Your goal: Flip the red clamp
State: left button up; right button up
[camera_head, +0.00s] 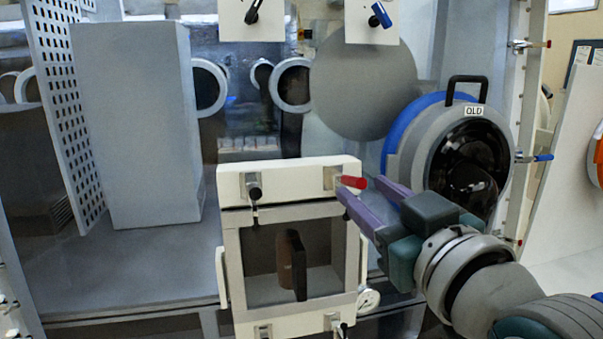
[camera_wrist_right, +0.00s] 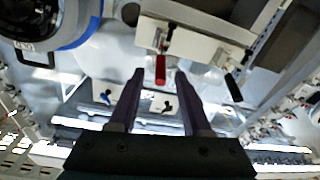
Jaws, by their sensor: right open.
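The red clamp (camera_head: 353,182) sits at the upper right corner of the white framed hatch, its red handle pointing right in the head view. It also shows in the right wrist view (camera_wrist_right: 160,69), with the handle pointing down toward the gap between my fingers. My right gripper (camera_head: 361,190) is open, its two purple fingers spread just right of the red handle. In the right wrist view the fingertips (camera_wrist_right: 160,75) lie on either side of the handle's end. I cannot tell whether they touch it. My left gripper is not in view.
The white hatch frame (camera_head: 230,270) has a black-handled clamp (camera_head: 254,191) at its upper left and a pressure gauge (camera_head: 368,299) at its lower right. A round port with a black handle (camera_head: 467,150) stands behind my right gripper. Blue-handled clamps (camera_head: 380,15) are above and at right.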

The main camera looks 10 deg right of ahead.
aim_at(352, 181)
jog(key=w, duration=0.4)
jog(key=shift+w+a, duration=0.25)
jog(key=shift+w, duration=0.15)
grip_shut()
dwell(1.1)
